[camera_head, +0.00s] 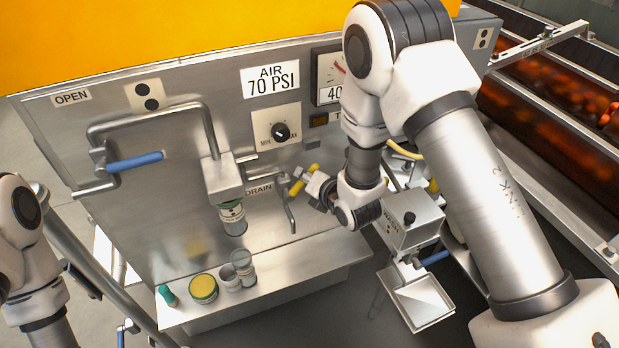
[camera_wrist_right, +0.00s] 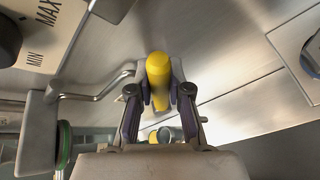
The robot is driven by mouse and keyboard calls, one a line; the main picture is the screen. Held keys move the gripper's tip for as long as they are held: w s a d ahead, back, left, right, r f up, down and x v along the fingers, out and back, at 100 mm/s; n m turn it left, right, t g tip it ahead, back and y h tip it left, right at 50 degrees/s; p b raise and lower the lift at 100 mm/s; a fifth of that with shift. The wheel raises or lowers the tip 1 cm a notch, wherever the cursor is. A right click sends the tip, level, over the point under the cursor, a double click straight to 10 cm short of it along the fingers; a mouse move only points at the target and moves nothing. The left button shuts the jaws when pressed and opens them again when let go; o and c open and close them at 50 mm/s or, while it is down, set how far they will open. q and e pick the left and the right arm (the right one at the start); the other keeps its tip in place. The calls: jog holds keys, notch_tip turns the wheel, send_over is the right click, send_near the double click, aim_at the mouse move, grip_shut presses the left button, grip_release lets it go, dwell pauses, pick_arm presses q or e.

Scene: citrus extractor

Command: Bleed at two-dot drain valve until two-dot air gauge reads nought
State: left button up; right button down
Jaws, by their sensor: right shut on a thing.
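The two-dot plate (camera_head: 147,95) is on the left of the steel panel, beside an OPEN label. The drain valve's yellow handle (camera_head: 297,187) is right of the DRAIN label (camera_head: 258,189), above a bent spout (camera_head: 289,215). My right gripper (camera_head: 307,181) is shut on this handle; in the right wrist view the yellow handle (camera_wrist_right: 158,72) stands between the fingers. The air gauge (camera_head: 330,70) has a red needle and a readout starting "40"; my arm hides its right part. The label beside it (camera_head: 270,79) reads AIR 70 PSI. My left gripper is out of view.
A MIN-MAX knob (camera_head: 280,131) sits above the drain. A blue-handled pipe (camera_head: 135,162) is on the left. A filler head (camera_head: 222,180) hangs over a jar (camera_head: 232,218). Several small containers stand on the steel shelf (camera_head: 300,262). A WASH box (camera_head: 408,220) is at right.

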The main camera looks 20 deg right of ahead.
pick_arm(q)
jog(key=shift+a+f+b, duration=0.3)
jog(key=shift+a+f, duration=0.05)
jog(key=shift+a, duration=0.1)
pick_arm(e)
jog(key=shift+a+r+n+h, duration=0.45)
jog(key=shift+a+n+h, duration=0.25)
jog(key=shift+n+h, duration=0.15)
jog(key=c, duration=1.1)
grip_release()
jog(key=v, duration=0.7)
jog(key=shift+s+r, duration=0.1)
jog(key=shift+s, duration=0.2)
